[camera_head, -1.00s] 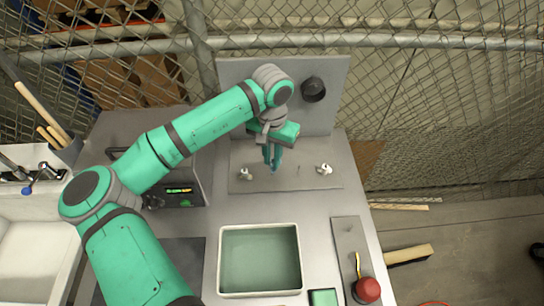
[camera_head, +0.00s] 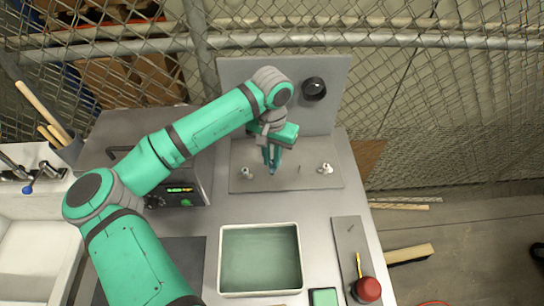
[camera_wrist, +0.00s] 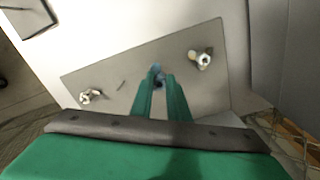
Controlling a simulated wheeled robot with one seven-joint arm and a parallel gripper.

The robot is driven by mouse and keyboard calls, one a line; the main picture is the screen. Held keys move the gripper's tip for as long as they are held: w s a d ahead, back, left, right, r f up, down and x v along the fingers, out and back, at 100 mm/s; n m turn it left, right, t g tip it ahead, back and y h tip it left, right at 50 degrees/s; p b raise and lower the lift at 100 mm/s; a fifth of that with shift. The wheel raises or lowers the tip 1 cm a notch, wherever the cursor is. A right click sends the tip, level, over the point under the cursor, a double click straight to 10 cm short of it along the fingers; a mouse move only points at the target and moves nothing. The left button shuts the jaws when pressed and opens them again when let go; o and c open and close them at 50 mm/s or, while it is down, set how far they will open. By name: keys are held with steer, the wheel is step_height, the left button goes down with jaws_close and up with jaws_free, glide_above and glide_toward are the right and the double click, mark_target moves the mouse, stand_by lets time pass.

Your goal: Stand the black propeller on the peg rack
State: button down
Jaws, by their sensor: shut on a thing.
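The peg rack is a flat grey plate (camera_head: 286,184) at the back of the bench; it also shows in the wrist view (camera_wrist: 108,67). A bare thin peg (camera_head: 299,169) stands near its middle, also in the wrist view (camera_wrist: 121,86). Small whitish pieces sit at its left (camera_head: 246,173) and right (camera_head: 325,169). My gripper (camera_head: 272,168) points down over the plate, left of the bare peg. Its fingers are shut on a small dark bluish piece (camera_wrist: 158,70). The fingers hide much of it; I cannot tell if it is the black propeller or touches the plate.
A grey panel (camera_head: 235,86) with a black round fitting (camera_head: 313,88) rises behind the rack. A pale-rimmed tray (camera_head: 260,295) stands in front. A red button (camera_head: 367,289) is at front right, a dark box (camera_head: 182,190) at left. Bench between rack and tray is clear.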

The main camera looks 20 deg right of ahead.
mark_target(272, 168)
steer(key=shift+f, duration=1.95)
stand_by(1.6)
steer(key=c, duration=1.6)
jaws_free()
steer(key=shift+r, duration=0.15)
steer(key=shift+r, duration=3.85)
